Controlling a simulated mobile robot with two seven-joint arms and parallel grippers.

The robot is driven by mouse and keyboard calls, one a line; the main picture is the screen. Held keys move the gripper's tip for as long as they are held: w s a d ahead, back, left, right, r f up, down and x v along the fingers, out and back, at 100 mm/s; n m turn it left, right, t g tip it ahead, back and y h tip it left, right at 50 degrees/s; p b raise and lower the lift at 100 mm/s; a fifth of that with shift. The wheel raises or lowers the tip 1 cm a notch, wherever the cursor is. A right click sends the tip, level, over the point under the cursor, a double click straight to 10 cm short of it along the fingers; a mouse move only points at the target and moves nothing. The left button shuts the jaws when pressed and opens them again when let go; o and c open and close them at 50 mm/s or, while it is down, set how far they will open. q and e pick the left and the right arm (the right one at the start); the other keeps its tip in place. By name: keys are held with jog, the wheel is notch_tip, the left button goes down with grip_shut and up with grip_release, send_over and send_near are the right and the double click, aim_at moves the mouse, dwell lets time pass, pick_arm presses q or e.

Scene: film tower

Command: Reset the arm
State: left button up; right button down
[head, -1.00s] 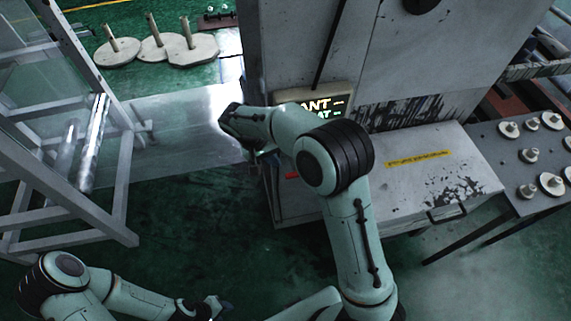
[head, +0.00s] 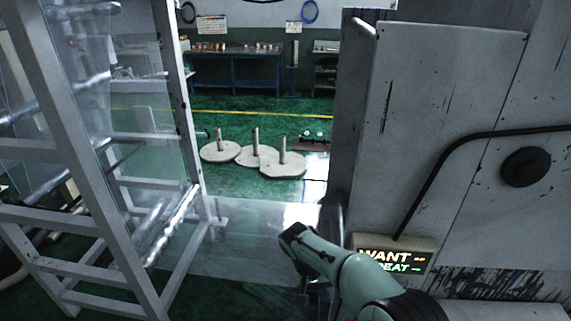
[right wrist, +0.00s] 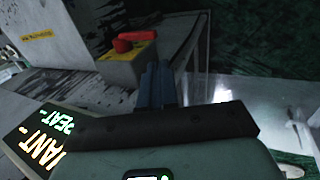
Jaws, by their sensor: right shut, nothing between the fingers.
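My right arm comes in from the bottom of the head view, in front of the machine cabinet. Its gripper (head: 312,290) hangs under the dark wrist, mostly hidden by it. In the right wrist view the two dark fingers (right wrist: 157,85) are close together and empty. Beyond the fingertips there is a yellow box (right wrist: 128,68) with a red knob (right wrist: 133,38); the fingers look apart from it. My left arm and gripper are out of view.
A lit sign (head: 395,255) on the grey cabinet (head: 450,110) is close to my right forearm. A metal frame (head: 175,100) with clear film stands left. Round bases with posts (head: 282,165) are on the green floor behind, with a blue bench (head: 240,70) farther back.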

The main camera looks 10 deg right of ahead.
jog(key=s+a+f+n+g+y, duration=0.15)
jog(key=s+f, duration=0.35)
jog(key=f, duration=0.6)
jog(key=s+f+y, duration=0.3)
jog(key=s+f, duration=0.1)
jog(key=f, duration=0.7)
jog(key=s+f+m+t+y, duration=0.1)
jog(key=s+f, duration=0.4)
jog(key=s, duration=0.4)
jog(key=s+a+f+m+t+y, duration=0.1)
jog(key=s+f+y, duration=0.1)
jog(key=s+f, duration=0.3)
jog(key=s, duration=0.4)
jog(key=shift+a+m, duration=0.3)
jog(key=shift+m, duration=0.05)
jog(key=shift+y, duration=0.25)
